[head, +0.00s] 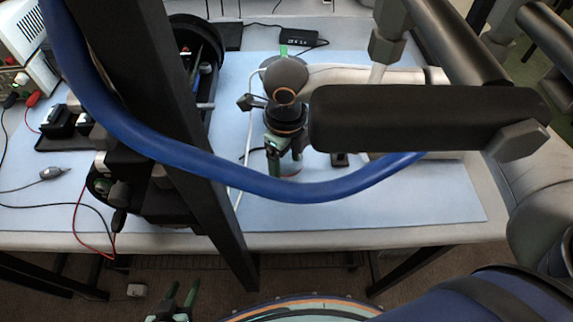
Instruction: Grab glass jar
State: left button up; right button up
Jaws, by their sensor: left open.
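I cannot clearly make out a glass jar in the head view. A small pale, rounded object (289,170) shows on the blue mat under a dark instrument, partly hidden, and I cannot tell what it is. My left gripper (178,301) is low in the picture, in front of the table and below its edge. Its two dark green fingers are apart, with nothing visible between them.
A black post (160,110), a blue hose (270,188) and a black padded bar (400,118) cross the view. A power supply (22,50) and cables are at left. The mat's front right is clear.

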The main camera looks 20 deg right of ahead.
jog(key=shift+c, duration=1.3)
